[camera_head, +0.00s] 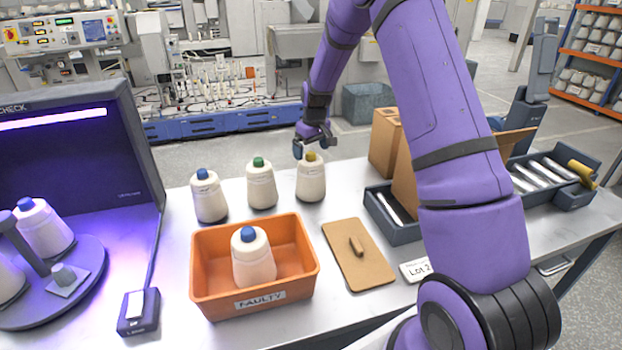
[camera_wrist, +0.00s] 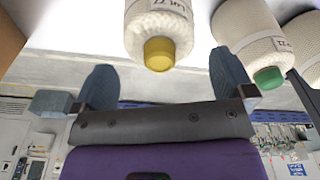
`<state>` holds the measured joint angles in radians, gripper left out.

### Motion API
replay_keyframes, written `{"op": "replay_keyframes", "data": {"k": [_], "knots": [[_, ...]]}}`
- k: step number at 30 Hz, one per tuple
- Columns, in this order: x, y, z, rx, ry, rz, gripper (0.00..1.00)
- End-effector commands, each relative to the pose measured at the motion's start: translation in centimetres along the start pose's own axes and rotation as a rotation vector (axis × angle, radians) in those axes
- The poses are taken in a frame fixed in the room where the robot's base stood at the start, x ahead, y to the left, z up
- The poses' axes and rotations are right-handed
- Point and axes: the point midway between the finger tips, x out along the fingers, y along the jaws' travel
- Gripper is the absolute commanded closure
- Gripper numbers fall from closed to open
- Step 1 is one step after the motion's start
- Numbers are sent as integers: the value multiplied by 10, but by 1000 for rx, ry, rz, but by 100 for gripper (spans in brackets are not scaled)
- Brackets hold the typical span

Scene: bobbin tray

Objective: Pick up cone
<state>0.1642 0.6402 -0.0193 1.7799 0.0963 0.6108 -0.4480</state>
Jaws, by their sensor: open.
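A cream yarn cone with a yellow tip (camera_head: 311,178) stands upright at the right end of a row on the table. To its left are a green-tipped cone (camera_head: 261,184) and a blue-tipped cone (camera_head: 209,196). My gripper (camera_head: 315,148) is just above and behind the yellow-tipped cone. In the wrist view, my open fingers (camera_wrist: 165,85) lie on either side of the yellow tip (camera_wrist: 159,54), with nothing held. The green tip (camera_wrist: 268,78) shows beside the right finger. Whether a finger touches any cone cannot be told.
An orange bin labelled FAULTY (camera_head: 255,300) holds another blue-tipped cone (camera_head: 253,258). A brown board (camera_head: 358,255) lies right of it. Cardboard boxes (camera_head: 385,140) and a grey tray (camera_head: 395,228) stand right of the row. A lit check booth (camera_head: 70,150) is at left.

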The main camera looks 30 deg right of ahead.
Motion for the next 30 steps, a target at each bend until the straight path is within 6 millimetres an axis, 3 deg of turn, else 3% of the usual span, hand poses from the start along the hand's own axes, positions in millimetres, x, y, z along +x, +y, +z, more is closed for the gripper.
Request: {"op": "replay_keyframes", "data": {"k": [9, 17, 25, 26, 30], "knots": [[42, 1, -1, 1, -1, -1, 0], [46, 1, -1, 1, 0, 0, 0], [46, 1, -1, 1, 0, 0, 60], [46, 1, -1, 1, 0, 0, 64], [45, 1, -1, 1, 1, 0, 65]]}}
